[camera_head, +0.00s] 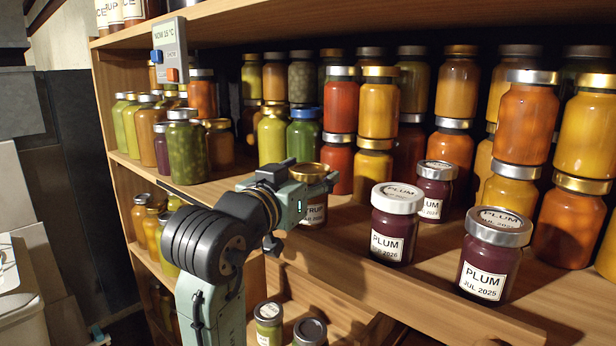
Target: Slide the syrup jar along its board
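A jar with a gold lid and a white label (314,213) stands on the wooden shelf board (352,243), partly behind my arm. The visible end of its label seems to read "RUP", which fits the syrup jar; its left side is hidden.
Stacked orange jars (525,125) line the back. Green jars (187,152) stand left. A thermometer box (170,48) hangs above. Small jars (268,325) sit below.

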